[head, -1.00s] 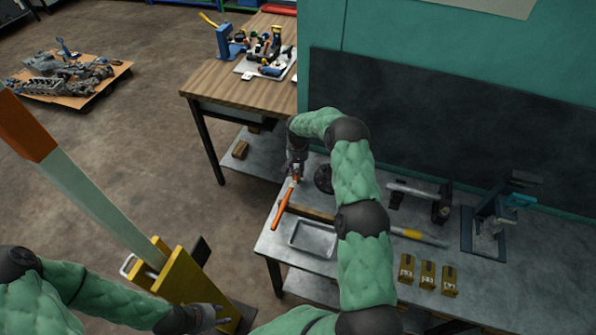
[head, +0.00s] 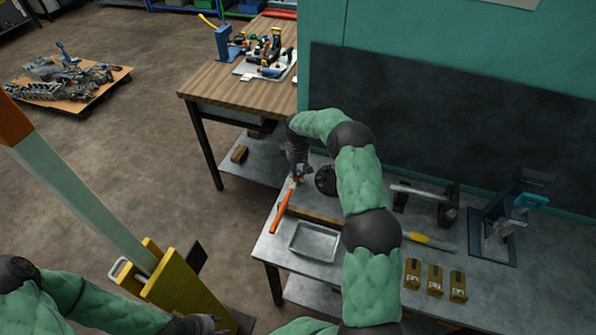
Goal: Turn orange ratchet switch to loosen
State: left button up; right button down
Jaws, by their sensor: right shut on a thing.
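An orange-handled ratchet (head: 281,211) lies at the left end of the grey metal bench, its handle pointing toward the front edge. My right gripper (head: 297,176) reaches down over the ratchet's head end and is shut on it. The small switch is hidden by the fingers or too small to make out. My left gripper (head: 207,325) is at the bottom edge, beside the yellow post base and far from the ratchet; its fingers are partly cut off.
A metal tray (head: 314,240) sits right of the ratchet handle. Several yellow blocks (head: 435,279), a yellow-handled tool (head: 432,242) and a vise-like stand (head: 499,231) are on the bench. A yellow forklift part (head: 185,284) stands at left. A wooden table (head: 215,80) is behind.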

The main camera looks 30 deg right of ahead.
aim_at(298, 172)
jog(key=shift+n+b, duration=0.3)
jog(key=shift+n, duration=1.7)
jog(key=c, duration=0.9)
grip_release()
notch_tip(298, 172, up, 12)
